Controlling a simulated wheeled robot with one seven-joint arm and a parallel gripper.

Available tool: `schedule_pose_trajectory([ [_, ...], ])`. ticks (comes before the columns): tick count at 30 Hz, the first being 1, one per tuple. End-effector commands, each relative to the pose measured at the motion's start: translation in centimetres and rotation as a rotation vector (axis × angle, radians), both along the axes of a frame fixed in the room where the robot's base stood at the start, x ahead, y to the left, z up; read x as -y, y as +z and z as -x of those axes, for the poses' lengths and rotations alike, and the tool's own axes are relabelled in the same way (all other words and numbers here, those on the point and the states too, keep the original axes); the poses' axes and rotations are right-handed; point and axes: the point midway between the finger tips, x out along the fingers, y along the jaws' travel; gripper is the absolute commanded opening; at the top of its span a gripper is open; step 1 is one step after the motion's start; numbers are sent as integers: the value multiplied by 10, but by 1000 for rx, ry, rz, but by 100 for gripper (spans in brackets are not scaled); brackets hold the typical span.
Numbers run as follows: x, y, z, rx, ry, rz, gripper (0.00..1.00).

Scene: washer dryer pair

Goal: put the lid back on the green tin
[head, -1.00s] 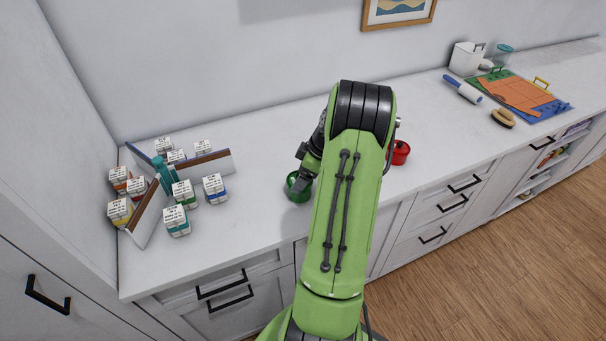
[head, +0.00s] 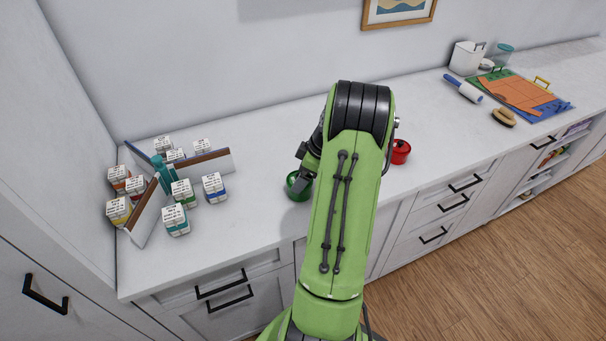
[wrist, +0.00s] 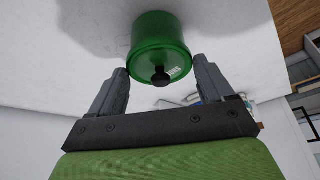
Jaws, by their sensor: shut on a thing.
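The green tin (head: 298,189) stands on the white counter left of my arm in the head view, partly hidden by my gripper (head: 302,180). In the wrist view the green tin (wrist: 158,30) is a cylinder with its lid end toward the camera. The green lid (wrist: 150,67) has a small black knob and lies between the fingertips of my gripper (wrist: 160,66), which is shut on its sides. The lid is lined up with the tin. I cannot tell whether it is fully seated or a little above the rim.
A red tin (head: 400,151) stands right of my arm, close beside it. Several small labelled boxes (head: 177,222) stand among upright dividers (head: 205,163) at the left. A rolling pin (head: 464,90), a brush (head: 503,117) and a mat (head: 562,108) lie far right. Bare counter surrounds the green tin's left and front.

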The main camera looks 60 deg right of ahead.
Motion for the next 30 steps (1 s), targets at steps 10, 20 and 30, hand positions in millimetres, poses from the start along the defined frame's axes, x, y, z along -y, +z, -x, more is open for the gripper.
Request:
schedule_pose_trajectory([
  [10,0,0,0,0,0,1,52],
  [20,0,0,0,0,0,0,100],
  [30,0,11,0,0,0,1,100],
])
